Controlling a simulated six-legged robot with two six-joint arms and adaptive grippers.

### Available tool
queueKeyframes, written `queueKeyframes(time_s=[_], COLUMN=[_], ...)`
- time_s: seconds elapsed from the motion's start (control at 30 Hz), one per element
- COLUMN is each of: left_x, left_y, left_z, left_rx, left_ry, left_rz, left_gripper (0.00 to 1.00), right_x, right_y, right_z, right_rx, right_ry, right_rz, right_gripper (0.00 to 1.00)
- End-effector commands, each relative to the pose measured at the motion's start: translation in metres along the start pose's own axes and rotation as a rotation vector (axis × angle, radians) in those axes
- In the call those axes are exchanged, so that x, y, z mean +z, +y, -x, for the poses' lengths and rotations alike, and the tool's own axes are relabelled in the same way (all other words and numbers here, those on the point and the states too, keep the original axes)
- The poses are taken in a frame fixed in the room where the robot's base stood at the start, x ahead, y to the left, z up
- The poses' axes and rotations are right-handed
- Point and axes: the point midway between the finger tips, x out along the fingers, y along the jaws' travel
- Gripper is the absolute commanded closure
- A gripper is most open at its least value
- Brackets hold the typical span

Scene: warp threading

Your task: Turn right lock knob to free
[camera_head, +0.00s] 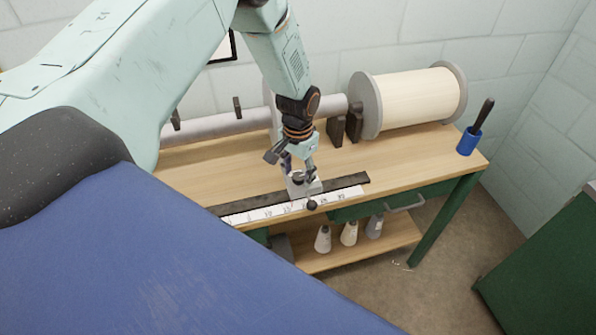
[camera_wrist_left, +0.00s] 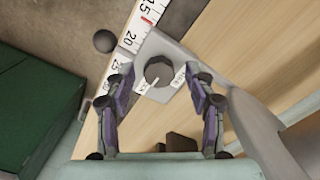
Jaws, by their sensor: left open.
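A dark round lock knob (camera_wrist_left: 158,72) with a white pointer line sits on a light grey metal carriage (camera_wrist_left: 183,54) in the left wrist view. The pointer aims toward the lower left of that picture. White labels lie on both sides of the knob, too small to read. My left gripper (camera_wrist_left: 161,80) is open, with its two purple-grey fingers on either side of the knob; a gap shows on each side. In the head view my left gripper (camera_head: 298,162) reaches down over the carriage (camera_head: 304,187), hiding most of its top. My right gripper is out of view.
The carriage rides along a dark rail (camera_head: 345,182) and white ruler (camera_head: 265,213) on the wooden bench (camera_head: 425,150). A black ball (camera_head: 312,205) protrudes at its front. A large cream roll (camera_head: 420,100) stands behind, and a blue cup (camera_head: 468,141) stands right.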

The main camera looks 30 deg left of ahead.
Motion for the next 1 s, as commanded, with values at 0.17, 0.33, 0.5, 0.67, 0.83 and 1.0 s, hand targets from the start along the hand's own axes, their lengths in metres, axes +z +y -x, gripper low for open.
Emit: queueKeyframes(time_s=[0.17,0.33,0.5,0.67,0.83,1.0], left_x=[-0.0001,-0.0001,-0.0001,0.0,0.0001,0.0004], left_y=[0.0001,0.0001,0.0,-0.0001,0.0,0.0], left_z=[0.0003,0.0004,0.0005,0.0005,0.0008,0.0012], left_rx=[0.0,0.0,0.0,0.0,0.0,0.0], left_ry=[0.0,0.0,0.0,0.0,-0.001,-0.001], left_rz=[-0.001,-0.001,-0.001,-0.001,0.001,0.025], left_gripper=[0.49,0.64,0.78,0.92,0.99,0.99], right_x=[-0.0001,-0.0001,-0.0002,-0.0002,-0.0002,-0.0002], right_y=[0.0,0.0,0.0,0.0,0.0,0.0], right_z=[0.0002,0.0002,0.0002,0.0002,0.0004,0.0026], right_rx=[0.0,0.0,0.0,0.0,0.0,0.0], right_ry=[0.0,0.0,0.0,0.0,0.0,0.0], right_rz=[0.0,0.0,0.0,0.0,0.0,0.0], right_gripper=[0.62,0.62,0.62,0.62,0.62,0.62])
